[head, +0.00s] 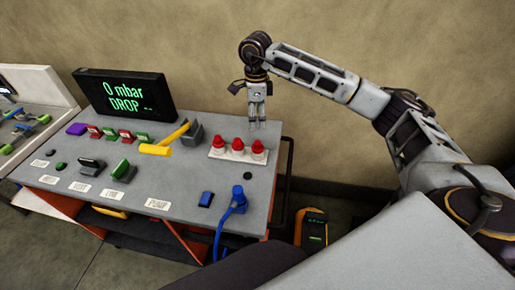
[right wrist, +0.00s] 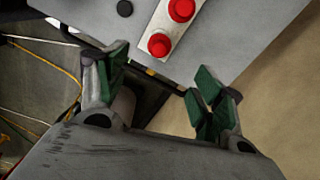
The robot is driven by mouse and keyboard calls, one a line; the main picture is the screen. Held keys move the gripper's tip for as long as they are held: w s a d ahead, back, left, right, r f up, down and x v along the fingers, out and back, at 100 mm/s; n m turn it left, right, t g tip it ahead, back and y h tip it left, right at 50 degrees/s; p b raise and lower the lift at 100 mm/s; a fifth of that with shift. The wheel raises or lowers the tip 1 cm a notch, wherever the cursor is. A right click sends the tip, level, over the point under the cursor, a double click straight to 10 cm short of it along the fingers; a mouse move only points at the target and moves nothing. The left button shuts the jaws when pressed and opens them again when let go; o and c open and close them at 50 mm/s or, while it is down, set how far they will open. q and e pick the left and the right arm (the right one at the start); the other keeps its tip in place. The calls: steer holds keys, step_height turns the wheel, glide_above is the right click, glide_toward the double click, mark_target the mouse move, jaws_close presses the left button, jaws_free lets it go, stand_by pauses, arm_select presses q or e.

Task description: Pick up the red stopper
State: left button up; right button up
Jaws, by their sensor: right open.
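Three red stoppers stand in a row on a white strip at the back right of the grey table: a left one (head: 219,142), a middle one (head: 238,144) and a right one (head: 257,146). My right gripper (head: 258,124) points down above and behind the right end of the row. In the right wrist view, two red stoppers, an upper one (right wrist: 181,10) and a lower one (right wrist: 160,44), show beyond my open, empty right gripper (right wrist: 160,88). No stopper is between its green-padded fingers. My left gripper is not in view.
The grey table (head: 180,190) holds a black display (head: 124,94) reading "0 mbar DROP", a yellow-handled lever (head: 157,149), several coloured blocks and a blue plug with a hose (head: 239,196). The wall is close behind. The table's right edge is near the stoppers.

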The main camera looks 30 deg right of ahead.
mark_target(257, 142)
stand_by(0.4)
steer(key=shift+f+p, duration=0.8)
steer(key=shift+f, duration=3.55)
steer(key=shift+s+d+f+p, duration=0.1)
steer(key=shift+f+p, duration=0.6)
steer(key=shift+f, duration=1.9)
